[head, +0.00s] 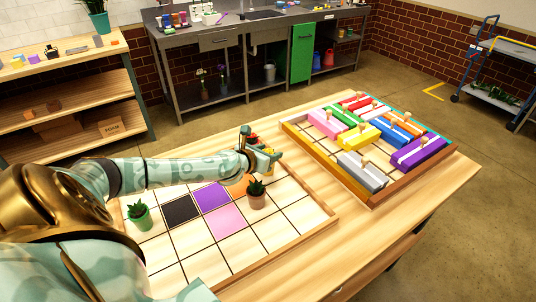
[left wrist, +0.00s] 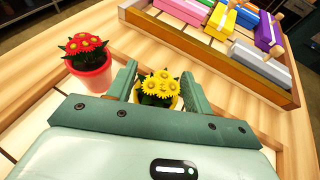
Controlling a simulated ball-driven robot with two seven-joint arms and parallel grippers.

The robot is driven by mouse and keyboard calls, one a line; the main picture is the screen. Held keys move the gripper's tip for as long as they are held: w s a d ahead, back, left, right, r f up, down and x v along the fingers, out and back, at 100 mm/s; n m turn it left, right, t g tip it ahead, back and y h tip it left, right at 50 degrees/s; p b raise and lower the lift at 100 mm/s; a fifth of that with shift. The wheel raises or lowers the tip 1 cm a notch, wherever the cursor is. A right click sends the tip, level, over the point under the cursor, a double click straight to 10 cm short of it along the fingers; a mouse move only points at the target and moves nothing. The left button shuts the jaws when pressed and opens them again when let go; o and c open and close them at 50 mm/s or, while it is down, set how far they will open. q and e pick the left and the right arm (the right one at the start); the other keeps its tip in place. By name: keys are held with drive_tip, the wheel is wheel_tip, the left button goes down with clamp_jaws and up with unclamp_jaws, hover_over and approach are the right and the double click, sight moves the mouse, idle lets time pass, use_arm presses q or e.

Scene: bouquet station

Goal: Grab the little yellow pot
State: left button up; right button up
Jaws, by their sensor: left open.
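The little yellow pot (left wrist: 173,103) with yellow flowers stands between the open fingers of my left gripper (left wrist: 158,76) in the left wrist view. A gap shows between the flowers and each finger; the pot's lower part is hidden behind the gripper body. In the head view, the yellow pot (head: 267,153) is partly covered by my left gripper (head: 261,146) at the far edge of the gridded tray. My right gripper is not in view.
A red pot with red flowers (left wrist: 90,70) stands close left of the gripper. A brown potted succulent (head: 256,199) and a green one (head: 139,216) stand on the gridded tray (head: 290,255). A wooden tray of coloured boxes (head: 334,174) lies to the right.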

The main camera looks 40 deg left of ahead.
use_arm(q)
drive_tip(key=c, duration=1.1)
clamp_jaws()
